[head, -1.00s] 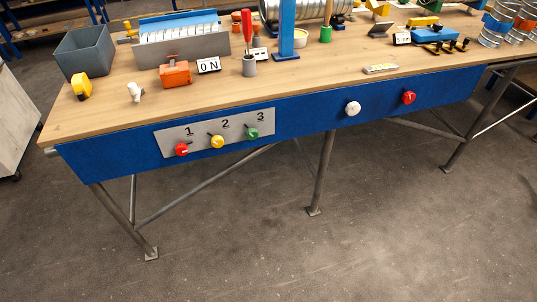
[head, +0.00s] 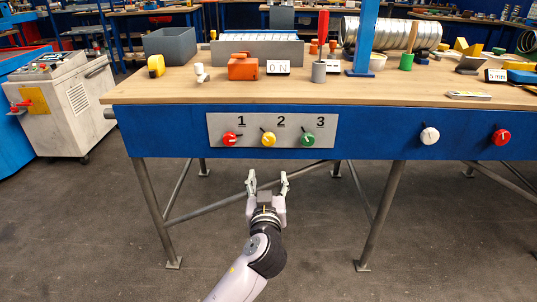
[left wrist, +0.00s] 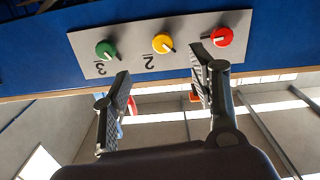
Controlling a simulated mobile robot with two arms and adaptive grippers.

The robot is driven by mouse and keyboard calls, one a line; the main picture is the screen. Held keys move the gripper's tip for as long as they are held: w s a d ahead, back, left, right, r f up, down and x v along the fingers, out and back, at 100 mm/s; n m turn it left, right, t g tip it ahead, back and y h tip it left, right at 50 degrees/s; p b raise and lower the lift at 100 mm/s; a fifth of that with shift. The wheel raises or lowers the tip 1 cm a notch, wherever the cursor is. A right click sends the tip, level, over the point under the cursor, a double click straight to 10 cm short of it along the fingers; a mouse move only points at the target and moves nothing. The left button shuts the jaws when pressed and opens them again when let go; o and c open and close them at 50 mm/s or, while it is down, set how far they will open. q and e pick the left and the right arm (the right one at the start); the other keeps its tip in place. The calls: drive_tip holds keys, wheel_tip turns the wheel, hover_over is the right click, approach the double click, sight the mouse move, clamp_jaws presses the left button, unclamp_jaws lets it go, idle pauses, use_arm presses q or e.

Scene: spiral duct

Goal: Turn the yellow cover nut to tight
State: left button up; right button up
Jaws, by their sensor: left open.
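A yellow knob (head: 268,139) with a dark pointer sits under the number 2 on the grey panel (head: 221,119) of the bench's blue front. No separate yellow nut can be made out; the knob is the yellow turning part that shows clearly. In the head view its pointer slants to the upper left. The knob also shows in the left wrist view (left wrist: 162,43), where the panel appears upside down. My left gripper (head: 268,180) is open and empty, below the panel and apart from the knob. The left wrist view shows its fingers (left wrist: 160,75) spread. My right gripper is not in view.
A red knob (head: 230,139) and a green knob (head: 308,139) flank the yellow one closely. White (head: 429,136) and red (head: 501,137) knobs sit further right. An orange block (head: 243,67) and a yellow object (head: 156,66) stand on the bench top. Bench legs stand below.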

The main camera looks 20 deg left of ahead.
use_arm(q)
drive_tip(key=r, duration=0.1)
drive_tip(key=b, duration=0.2)
approach(268, 141)
drive_tip(key=x, duration=1)
drive_tip(key=shift+w, duration=0.1)
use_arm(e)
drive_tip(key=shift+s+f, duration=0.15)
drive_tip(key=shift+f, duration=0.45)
use_arm(q)
drive_tip(key=shift+c, duration=0.5)
drive_tip(key=c, duration=1.1)
